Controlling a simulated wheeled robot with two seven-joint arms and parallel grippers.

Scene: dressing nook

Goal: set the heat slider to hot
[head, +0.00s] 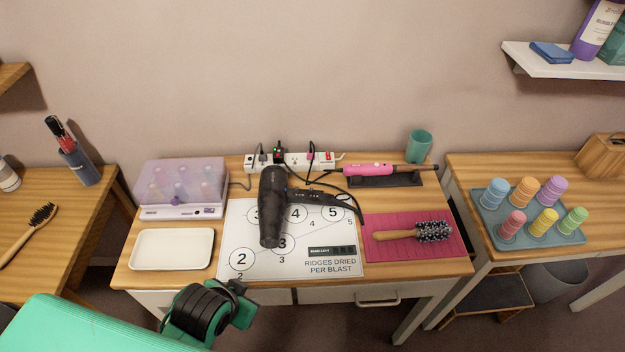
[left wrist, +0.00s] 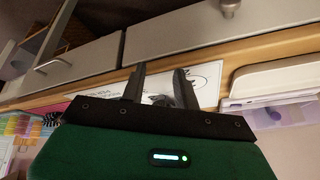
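A black hair dryer (head: 272,205) lies on a white printed mat (head: 235,262) in the middle of the table, its handle (head: 318,198) pointing right with a cord at its end. Small marks show on the handle, but the heat slider and its setting are too small to make out. My left gripper (head: 236,287) is in front of the table's front edge, below and left of the dryer, apart from it. In the left wrist view its two dark fingers (left wrist: 157,84) stand apart with nothing held between them. My right gripper is in neither view.
A white tray (head: 172,249) and a purple-lidded roller box (head: 182,188) are on the left. A pink mat (head: 385,249) with a round brush (head: 415,232) is on the right. Behind are a power strip (head: 291,161), a pink styling iron (head: 368,169) and a green cup (head: 419,146).

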